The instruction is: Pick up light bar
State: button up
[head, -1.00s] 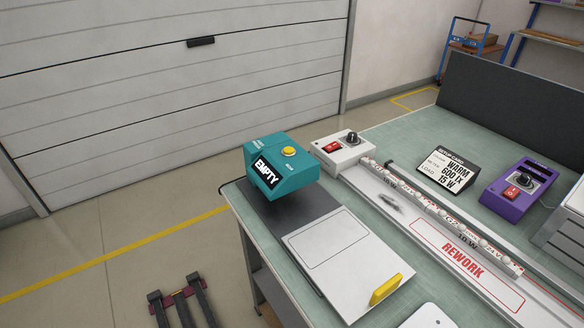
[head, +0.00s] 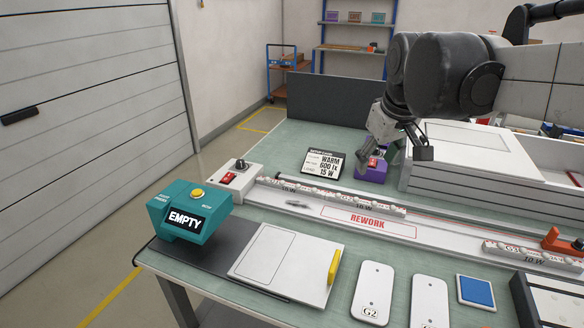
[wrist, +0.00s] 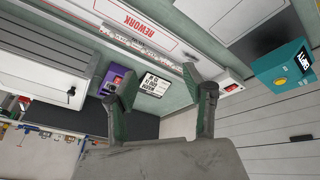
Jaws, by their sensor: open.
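A light bar with pale round lamps and 10 W labels (head: 345,197) lies in the long white channel on the bench, behind the REWORK label; whether it is one piece or two end to end I cannot tell. It also shows in the wrist view (wrist: 148,56), past my fingertips. Another 10 W light bar (head: 525,254) lies at the right. My gripper (head: 396,156) is above the bench by the purple control box (head: 370,174), behind the channel. In the wrist view my gripper (wrist: 160,84) has its fingers apart with nothing held between them.
A teal box reading EMPTY (head: 186,217) and a white switch box (head: 238,178) stand at the left. A sign reading WARM 600 lx 15 W (head: 324,162) stands behind the channel. White plates (head: 372,292), a blue pad (head: 476,290) and an orange clamp (head: 562,241) are nearer or rightward.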

jog(key=w+a+n+g, duration=0.15)
jog(key=w+a, duration=0.35)
jog(key=w, duration=0.6)
jog(key=n+g+p, duration=0.2)
jog(key=n+g, duration=0.1)
jog(key=n, duration=0.5)
send_over(292, 184)
notch_tip(292, 184, down, 15)
jog(key=shift+m, duration=0.25)
jog(key=f+p, duration=0.1)
jog(key=f, duration=1.2)
jog(key=shift+w, duration=0.2)
grip_shut()
